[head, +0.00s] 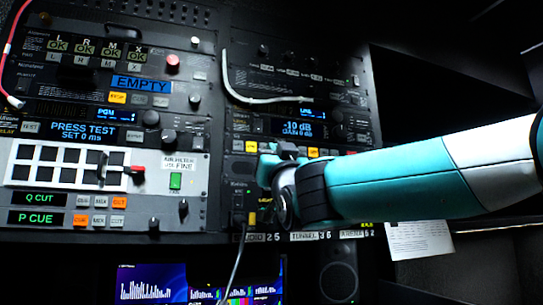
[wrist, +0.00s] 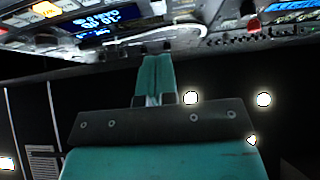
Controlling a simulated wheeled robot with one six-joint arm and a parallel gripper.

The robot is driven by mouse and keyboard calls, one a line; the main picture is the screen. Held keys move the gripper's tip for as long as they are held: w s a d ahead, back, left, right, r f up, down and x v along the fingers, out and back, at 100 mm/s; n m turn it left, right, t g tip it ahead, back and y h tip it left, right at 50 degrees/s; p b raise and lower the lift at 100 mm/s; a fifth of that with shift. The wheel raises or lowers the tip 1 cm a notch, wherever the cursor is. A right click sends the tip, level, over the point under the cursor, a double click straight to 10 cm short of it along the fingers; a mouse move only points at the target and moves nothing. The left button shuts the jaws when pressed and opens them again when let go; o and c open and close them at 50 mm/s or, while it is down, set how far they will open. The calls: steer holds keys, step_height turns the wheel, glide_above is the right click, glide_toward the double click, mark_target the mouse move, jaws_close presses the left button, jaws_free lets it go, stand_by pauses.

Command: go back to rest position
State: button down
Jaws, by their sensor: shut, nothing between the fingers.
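My arm comes in from the right in the head view, with its teal and white links across the front of the rack. My gripper (head: 267,168) is at its end, in front of the right-hand panel column, mostly hidden by my own wrist. In the wrist view my gripper (wrist: 154,48) is shut, with nothing held between its fingers. Its tips point up the picture toward the panel's edge; whether they touch the panel I cannot tell.
The left rack column holds a PRESS TEST display (head: 83,131), a white button pad (head: 66,165) and a red-tipped lever (head: 137,170). A -10 dB display (head: 297,127) sits above my gripper. A pale cable (head: 262,98) hangs there. A paper sheet (head: 419,240) hangs at lower right.

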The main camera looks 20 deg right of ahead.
stand_by(0.5)
steer(key=w+d+f+g, duration=0.2)
steer(key=d+f+g, duration=0.15)
steer(key=f, duration=0.75)
steer(key=w+d+f+g, duration=0.15)
steer(key=f+g, duration=0.35)
steer(key=f, duration=0.6)
steer(key=s+d+f+g, duration=0.2)
steer(key=s+f+g, duration=0.35)
steer(key=f, duration=0.55)
steer(key=s+d+f+g, duration=0.35)
steer(key=s+f, duration=0.35)
steer(key=f, duration=0.4)
steer(key=s+f+g, duration=0.6)
steer(key=s+f, duration=0.1)
steer(key=s, duration=0.4)
steer(key=s+a+r+n+g+y, duration=0.1)
steer(key=s+a+r+n+y, duration=0.1)
steer(key=a, duration=0.5)
steer(key=s+a+r+n+g+y, duration=0.1)
steer(key=s+a+r+n+y, duration=0.1)
steer(key=s+a+r+n, duration=0.3)
steer(key=s+a+r, duration=0.1)
steer(key=s+a, duration=0.2)
steer(key=shift+s+r, duration=0.15)
steer(key=shift+s, duration=0.1)
